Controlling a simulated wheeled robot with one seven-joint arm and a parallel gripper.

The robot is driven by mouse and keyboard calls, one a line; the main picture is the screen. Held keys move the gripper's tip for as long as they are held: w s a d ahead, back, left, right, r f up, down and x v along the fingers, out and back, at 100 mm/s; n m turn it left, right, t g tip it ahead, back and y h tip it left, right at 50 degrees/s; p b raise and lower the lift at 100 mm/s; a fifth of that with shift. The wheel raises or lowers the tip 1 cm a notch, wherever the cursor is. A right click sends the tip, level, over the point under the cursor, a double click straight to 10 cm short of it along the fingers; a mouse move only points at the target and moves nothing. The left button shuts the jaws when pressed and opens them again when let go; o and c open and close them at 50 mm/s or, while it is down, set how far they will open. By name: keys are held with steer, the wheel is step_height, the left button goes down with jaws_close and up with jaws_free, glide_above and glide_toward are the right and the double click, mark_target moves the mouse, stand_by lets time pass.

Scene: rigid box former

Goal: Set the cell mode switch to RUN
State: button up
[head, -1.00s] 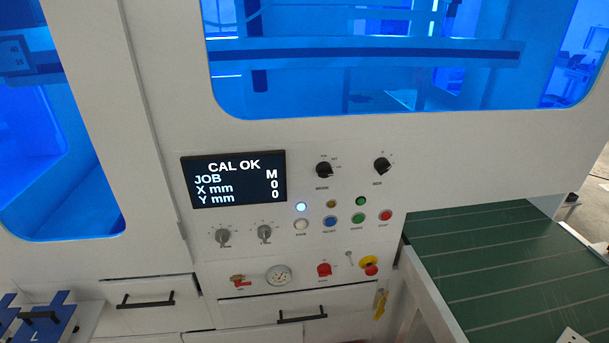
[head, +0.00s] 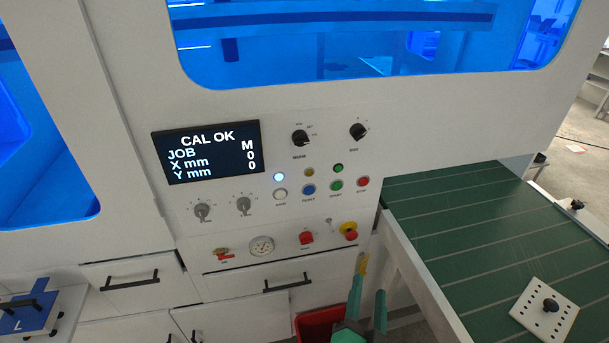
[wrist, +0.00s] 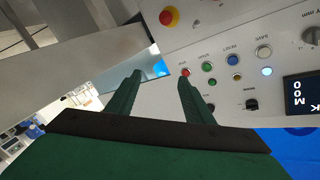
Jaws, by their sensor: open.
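The mode switch (head: 300,138) is a black rotary knob on the white control panel, right of the display. Small position labels sit above and right of it, too small to read surely. Its pointer seems to lean to the right. In the wrist view the knob (wrist: 251,104) shows right of the fingers, near the display. My gripper (head: 368,284) has two green fingers, low in the head view, below and right of the panel controls. The fingers also show in the wrist view (wrist: 160,76), apart with nothing between them. My gripper touches no switch.
The display (head: 207,152) reads CAL OK, JOB M, X and Y 0. A second black knob (head: 358,131) is to the right. Lamps, push buttons and a yellow-backed red emergency stop (head: 350,230) sit below. A green conveyor (head: 480,240) with a white perforated plate (head: 545,311) is at right.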

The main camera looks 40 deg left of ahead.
steer(key=w+a+r+n+g+y, duration=0.1)
steer(key=w+a+r+y, duration=0.15)
steer(key=a+r, duration=0.35)
steer(key=w+a+r+n+g+y, duration=0.1)
steer(key=w+a+r+n+y, duration=0.15)
steer(key=r, duration=0.55)
steer(key=n+g+y, duration=0.3)
glide_toward(303, 143)
steer(key=x, duration=0.9)
steer(key=shift+w, duration=0.1)
steer(key=c, duration=1)
